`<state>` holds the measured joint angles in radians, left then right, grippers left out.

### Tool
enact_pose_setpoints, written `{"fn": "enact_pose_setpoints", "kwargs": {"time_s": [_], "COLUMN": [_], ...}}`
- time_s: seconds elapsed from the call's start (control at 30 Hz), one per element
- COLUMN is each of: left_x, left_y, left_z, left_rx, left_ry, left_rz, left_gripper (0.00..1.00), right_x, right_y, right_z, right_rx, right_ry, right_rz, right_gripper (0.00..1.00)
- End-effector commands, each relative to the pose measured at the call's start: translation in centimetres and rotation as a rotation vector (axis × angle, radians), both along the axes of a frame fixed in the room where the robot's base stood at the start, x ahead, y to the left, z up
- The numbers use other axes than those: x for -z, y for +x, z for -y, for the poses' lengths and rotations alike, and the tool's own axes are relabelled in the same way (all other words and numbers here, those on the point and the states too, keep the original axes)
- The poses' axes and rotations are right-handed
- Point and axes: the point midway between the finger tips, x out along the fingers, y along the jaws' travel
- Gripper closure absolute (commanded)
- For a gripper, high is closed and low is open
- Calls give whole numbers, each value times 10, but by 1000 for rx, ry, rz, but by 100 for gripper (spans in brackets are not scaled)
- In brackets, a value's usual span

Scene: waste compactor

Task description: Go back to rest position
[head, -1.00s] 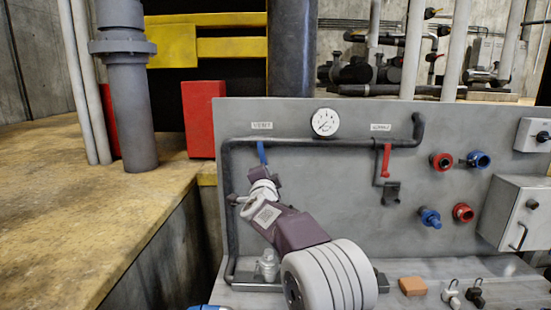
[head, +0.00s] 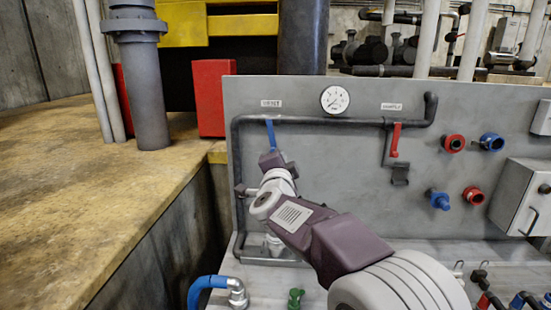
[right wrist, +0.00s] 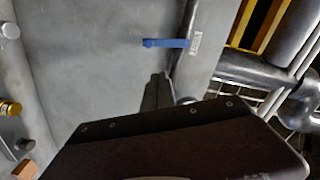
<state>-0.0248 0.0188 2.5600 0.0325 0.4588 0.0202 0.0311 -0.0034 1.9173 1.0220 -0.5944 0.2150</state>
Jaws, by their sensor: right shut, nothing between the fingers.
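My right arm reaches in from the lower right of the head view toward the grey panel (head: 330,185). My right gripper (head: 270,158) is shut and empty, just below the blue vent handle (head: 273,134). In the right wrist view, the dark gripper (right wrist: 158,90) points at the panel. The blue handle (right wrist: 166,43) lies beyond its tips with a visible gap. The blue handle hangs down from the dark pipe in the head view. My left gripper is not in view.
The panel carries a round gauge (head: 335,99), a red handle (head: 395,138), red and blue couplings (head: 440,200) and a grey box (head: 530,200). A blue hose (head: 200,288) and a green fitting (head: 295,298) are on the bench at the bottom. A yellowish ledge (head: 80,220) lies left.

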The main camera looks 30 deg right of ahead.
Motion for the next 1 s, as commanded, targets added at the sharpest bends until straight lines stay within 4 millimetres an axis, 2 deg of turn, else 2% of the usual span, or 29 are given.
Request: {"fn": "enact_pose_setpoints", "kwargs": {"time_s": [0.2,0.23,0.27,0.37,0.4,0.47,0.5,0.57,0.6,0.67,0.7,0.83,0.9,1.0], "left_x": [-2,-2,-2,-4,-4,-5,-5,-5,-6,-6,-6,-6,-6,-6], "left_y": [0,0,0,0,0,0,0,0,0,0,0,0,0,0], "left_z": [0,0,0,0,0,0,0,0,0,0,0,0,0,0], "left_rx": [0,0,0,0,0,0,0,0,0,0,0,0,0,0], "left_ry": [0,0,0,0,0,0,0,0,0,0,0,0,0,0], "left_rz": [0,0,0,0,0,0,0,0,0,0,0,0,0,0], "left_gripper": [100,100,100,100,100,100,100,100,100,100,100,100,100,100], "right_x": [0,8,20,78,110,160,192,238,266,304,324,365,374,378], "right_y": [2,2,2,3,0,-13,-27,-55,-77,-115,-142,-216,-242,-262], "right_z": [-5,-7,-11,-43,-62,-88,-103,-122,-132,-143,-147,-146,-143,-140], "right_rx": [-10,-15,-28,-170,-256,-391,-480,-612,-697,-821,-897,-1095,-1167,-1226], "right_ry": [0,-1,-18,-114,-162,-230,-273,-329,-365,-412,-440,-509,-534,-550], "right_rz": [-4,-22,-53,-237,-337,-497,-603,-761,-868,-1021,-1117,-1372,-1465,-1542], "right_gripper": [100,100,100,100,100,100,100,100,100,100,100,100,100,100]}}
